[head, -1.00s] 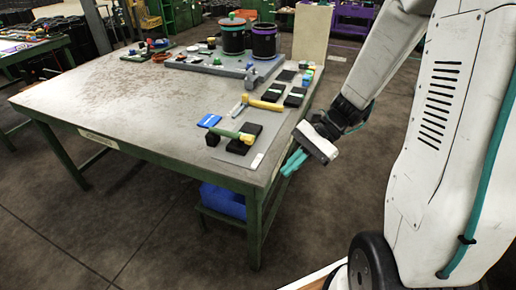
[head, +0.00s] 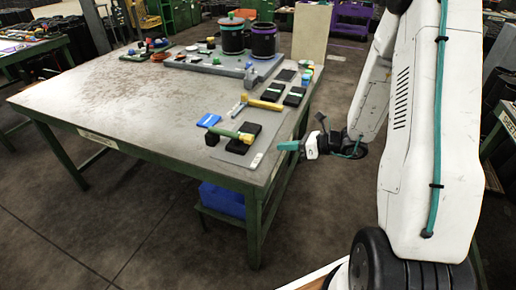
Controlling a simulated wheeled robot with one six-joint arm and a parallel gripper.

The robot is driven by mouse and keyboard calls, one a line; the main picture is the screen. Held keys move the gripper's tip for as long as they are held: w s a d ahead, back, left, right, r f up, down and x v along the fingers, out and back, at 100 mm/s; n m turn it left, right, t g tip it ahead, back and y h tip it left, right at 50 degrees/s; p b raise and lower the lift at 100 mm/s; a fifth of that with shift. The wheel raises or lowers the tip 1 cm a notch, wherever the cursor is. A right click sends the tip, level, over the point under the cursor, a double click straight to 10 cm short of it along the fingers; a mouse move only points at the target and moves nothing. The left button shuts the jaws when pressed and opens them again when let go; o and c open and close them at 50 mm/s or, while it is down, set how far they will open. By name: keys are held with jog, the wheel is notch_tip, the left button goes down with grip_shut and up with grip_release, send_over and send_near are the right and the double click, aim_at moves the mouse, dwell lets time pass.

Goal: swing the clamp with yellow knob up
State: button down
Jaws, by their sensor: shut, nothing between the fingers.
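My gripper (head: 283,145) has teal fingers. They are together and point left, beside the table's right edge near the front corner, with nothing held. A grey fixture plate (head: 205,69) lies at the far end of the table and bears two dark upright cylinders, one with a teal band (head: 232,38) and one with a purple band (head: 263,40). Small clamp parts show on the plate, with a green knob (head: 216,61) and a blue knob (head: 249,65). I cannot make out a yellow-knobbed clamp for certain; the cylinders hide part of the plate. My gripper is well short of the plate.
A green-handled tool (head: 228,133), a yellow-handled tool (head: 265,104), black pads (head: 243,145) and a blue box (head: 208,120) lie along the table's right side. The left and middle of the table (head: 110,100) are bare. A pale board (head: 310,32) stands behind the table.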

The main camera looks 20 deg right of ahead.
jog(key=x, duration=1)
jog(key=shift+a, duration=0.1)
jog(key=shift+r, duration=0.15)
